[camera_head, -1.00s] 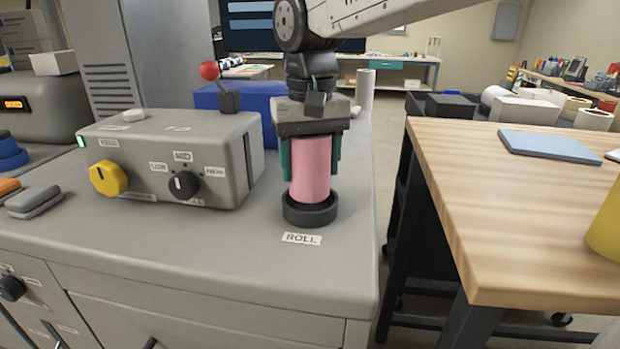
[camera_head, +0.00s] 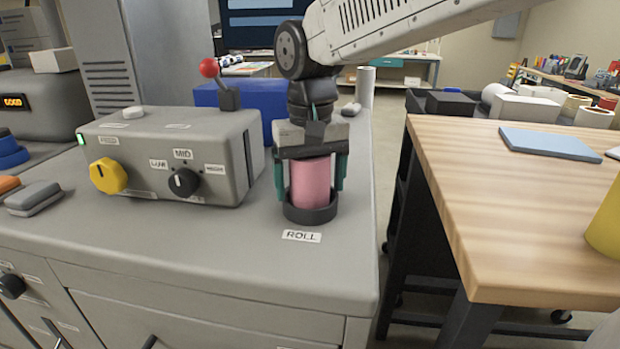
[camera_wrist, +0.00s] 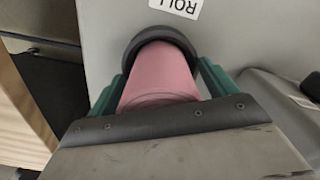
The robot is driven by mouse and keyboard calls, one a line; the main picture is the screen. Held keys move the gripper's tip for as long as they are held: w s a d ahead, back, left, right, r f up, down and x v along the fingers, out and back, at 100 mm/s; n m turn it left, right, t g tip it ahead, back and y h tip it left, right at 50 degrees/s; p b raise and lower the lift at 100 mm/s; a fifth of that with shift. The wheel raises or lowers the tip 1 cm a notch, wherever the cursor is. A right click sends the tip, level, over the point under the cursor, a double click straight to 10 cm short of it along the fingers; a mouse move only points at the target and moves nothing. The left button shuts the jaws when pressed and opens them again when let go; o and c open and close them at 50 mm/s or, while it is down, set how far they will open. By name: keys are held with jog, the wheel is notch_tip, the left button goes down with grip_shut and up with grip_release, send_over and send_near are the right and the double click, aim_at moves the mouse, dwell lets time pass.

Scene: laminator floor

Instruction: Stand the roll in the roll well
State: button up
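The pink roll (camera_head: 310,183) stands upright in the roll well, a dark round ring (camera_head: 310,214) on the grey machine top behind the ROLL label. The ring hides the roll's lower end. In the wrist view the roll (camera_wrist: 160,78) has its far end inside the ring (camera_wrist: 158,33). My gripper (camera_head: 310,185) points down over the roll, with one green finger on each side. Narrow gaps show between the fingers and the roll, so the gripper is open around it. The gripper's palm hides the roll's top.
A grey control box (camera_head: 170,160) with yellow and black knobs stands left of the well. A blue bin (camera_head: 240,105) and a red-knobbed lever (camera_head: 210,68) are behind. A wooden table (camera_head: 480,200) stands to the right across a gap. The machine top in front is clear.

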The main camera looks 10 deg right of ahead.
notch_tip(320, 180, up, 13)
jog(key=shift+f, duration=0.15)
dwell(0.4)
